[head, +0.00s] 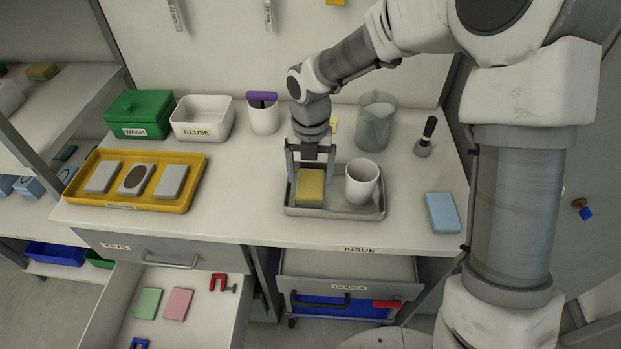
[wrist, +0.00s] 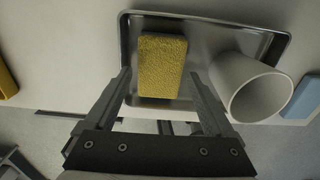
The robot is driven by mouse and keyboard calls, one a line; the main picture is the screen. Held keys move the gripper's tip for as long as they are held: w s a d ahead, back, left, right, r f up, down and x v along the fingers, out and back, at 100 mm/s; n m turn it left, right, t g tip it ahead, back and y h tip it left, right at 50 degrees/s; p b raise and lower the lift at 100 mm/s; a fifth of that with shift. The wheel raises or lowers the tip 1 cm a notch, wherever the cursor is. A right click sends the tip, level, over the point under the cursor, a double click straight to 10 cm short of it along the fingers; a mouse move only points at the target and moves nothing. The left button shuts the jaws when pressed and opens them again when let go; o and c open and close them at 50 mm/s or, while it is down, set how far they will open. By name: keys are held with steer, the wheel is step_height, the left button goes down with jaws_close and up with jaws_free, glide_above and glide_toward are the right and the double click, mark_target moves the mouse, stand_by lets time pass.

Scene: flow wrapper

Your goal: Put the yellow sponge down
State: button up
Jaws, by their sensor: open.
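The yellow sponge (head: 311,187) lies in the left part of a grey metal tray (head: 335,212) on the counter. It also shows in the wrist view (wrist: 162,65), lying on the tray (wrist: 225,30). My gripper (head: 311,178) is above the tray at the sponge. Its two fingers are apart, one on each side of the sponge, with gaps visible in the wrist view (wrist: 160,90). A white cup (head: 362,182) stands upright in the tray to the right of the sponge.
A yellow tray (head: 195,185) with grey blocks sits at left. Behind it are a green WASH box (head: 139,114) and white REUSE bin (head: 202,118). A blue sponge (head: 442,212) lies at right. An open drawer (head: 165,330) juts out below the counter.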

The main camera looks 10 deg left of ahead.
mark_target(311, 183)
step_height(311, 183, up, 9)
steer(key=p, duration=0.1)
steer(key=shift+p, duration=0.3)
steer(key=s+d+r+m+t+p, duration=0.2)
steer(key=s+d+r+m, duration=0.6)
steer(key=m, duration=0.9)
steer(key=s+d+r+m+t+p, duration=0.3)
steer(key=s+d+r+m, duration=0.6)
steer(key=m, duration=0.8)
steer(key=d+r, duration=0.1)
steer(key=d, duration=0.2)
steer(key=shift+s+d+r, duration=0.15)
steer(key=shift+d+r, duration=0.05)
steer(key=shift+r, duration=0.05)
steer(key=shift+s+d+m+t, duration=0.15)
steer(key=shift+s+m, duration=0.2)
steer(key=shift+m, duration=0.3)
steer(key=shift+s+d+m+t, duration=0.15)
steer(key=shift+s+m, duration=0.15)
steer(key=shift+m, duration=0.35)
steer(key=shift+c, duration=0.2)
